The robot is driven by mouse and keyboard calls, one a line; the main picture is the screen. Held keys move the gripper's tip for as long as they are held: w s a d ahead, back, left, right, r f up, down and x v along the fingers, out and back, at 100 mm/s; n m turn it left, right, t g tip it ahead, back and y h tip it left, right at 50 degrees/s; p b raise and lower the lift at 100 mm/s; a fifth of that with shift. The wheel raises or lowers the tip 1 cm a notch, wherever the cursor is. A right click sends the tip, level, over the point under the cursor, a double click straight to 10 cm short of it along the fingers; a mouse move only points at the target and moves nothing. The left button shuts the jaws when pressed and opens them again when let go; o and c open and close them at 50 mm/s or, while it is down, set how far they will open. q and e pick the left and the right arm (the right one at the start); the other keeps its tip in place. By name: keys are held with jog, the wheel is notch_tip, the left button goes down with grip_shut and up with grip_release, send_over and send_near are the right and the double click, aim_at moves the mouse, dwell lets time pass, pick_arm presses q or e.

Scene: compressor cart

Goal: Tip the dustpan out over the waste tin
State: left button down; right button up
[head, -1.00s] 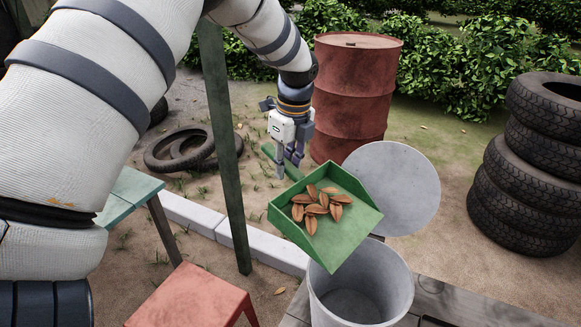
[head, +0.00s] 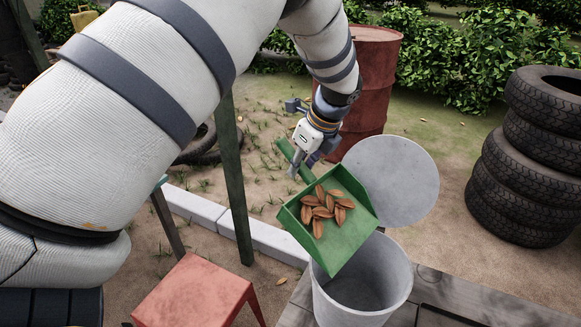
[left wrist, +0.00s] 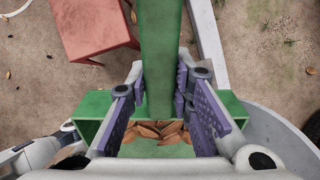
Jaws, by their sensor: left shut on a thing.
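A green dustpan (head: 349,234) with several brown leaves (head: 324,208) in it shows in the middle of the head view, its open lip tilted down toward the front. My left gripper (head: 303,172) is shut on the dustpan's green handle; the left wrist view shows the handle (left wrist: 160,60) between the purple finger pads. The grey waste tin (head: 330,297) stands open just below the dustpan, whose front lip overlaps the tin's far left rim in the picture. The tin's round lid (head: 398,180) shows behind it. The leaves (left wrist: 150,132) are partly hidden in the left wrist view.
A red stool (head: 195,295) stands left of the tin. A green post (head: 232,180) rises behind it. A rusty drum (head: 372,90) stands at the back and stacked tyres (head: 530,165) on the right. Low pale kerb blocks (head: 262,238) run behind the stool.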

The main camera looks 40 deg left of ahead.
pick_arm(q)
jog(key=shift+d+r+y, duration=0.7)
jog(key=shift+d+r, duration=0.3)
jog(key=shift+r, duration=0.05)
jog(key=shift+s+d+r+y, duration=0.1)
jog(key=shift+d+r+y, duration=1)
jog(key=shift+d+r, duration=0.5)
pick_arm(e)
jog(key=shift+w+r, duration=0.3)
jog(key=shift+w, duration=0.05)
pick_arm(q)
jog(key=shift+d+f, duration=0.1)
